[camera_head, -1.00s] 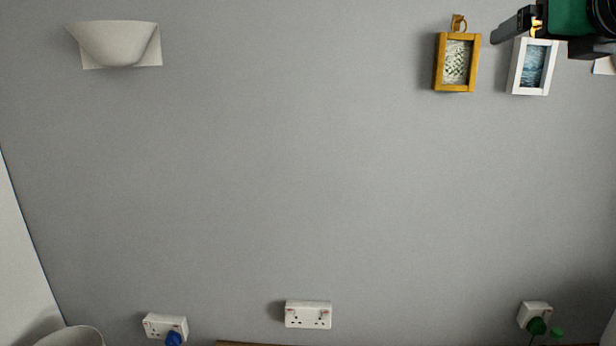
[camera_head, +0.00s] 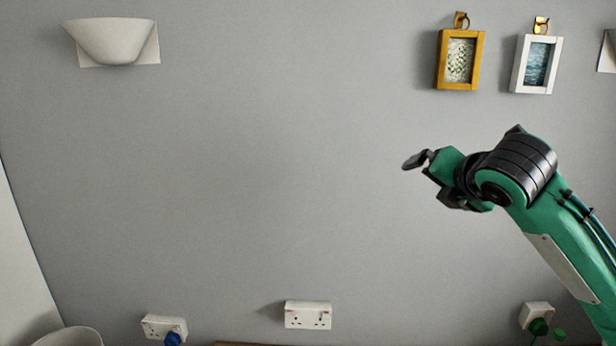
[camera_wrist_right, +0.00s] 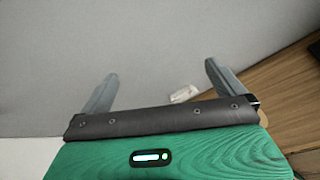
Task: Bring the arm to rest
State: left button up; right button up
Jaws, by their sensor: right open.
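My right arm, green with black joints, reaches in from the right in the head view. Its gripper (camera_head: 418,160) is in front of the grey wall, below the framed pictures and apart from them. In the right wrist view the gripper (camera_wrist_right: 160,88) has its two grey fingers spread wide with nothing between them. A yellow-framed picture (camera_head: 440,62) and a white-framed picture (camera_head: 517,65) hang on gold hooks at the upper right. My left gripper does not show.
A wall lamp (camera_head: 112,42) is at the upper left. A double socket (camera_head: 308,315) is low in the middle, with plugged sockets to its left (camera_head: 155,325) and right (camera_head: 535,312). A pale bin-like rim (camera_head: 72,337) shows at the lower left. The middle wall is clear.

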jog(key=s+a+f+m+g, duration=0.15)
jog(key=s+f+m, duration=0.25)
jog(key=f, duration=0.7)
jog(key=s+a+f+m+g+y, duration=0.15)
jog(key=s+f+m, duration=0.3)
jog(key=f, duration=0.65)
jog(key=s+a+f+m+g, duration=0.1)
jog(key=s+a+f+m, duration=0.3)
jog(key=f, duration=0.7)
jog(key=s+d+f+m+g+h, duration=0.1)
jog(key=s+d+f+m+g, duration=0.2)
jog(key=s+f+m, duration=0.75)
jog(key=s+d+f+m+g+h, duration=0.15)
jog(key=s+d+f+m, duration=0.45)
jog(key=s, duration=0.7)
notch_tip(320, 180, down, 34)
jog(key=a+n+g+b, duration=0.2)
jog(key=a+b, duration=0.1)
jog(key=s+d+f+g+b, duration=0.1)
jog(key=s+d+f+b, duration=0.2)
jog(key=s+f, duration=1.7)
notch_tip(320, 180, down, 3)
jog(key=shift+d+f, duration=0.1)
jog(key=shift+d, duration=0.4)
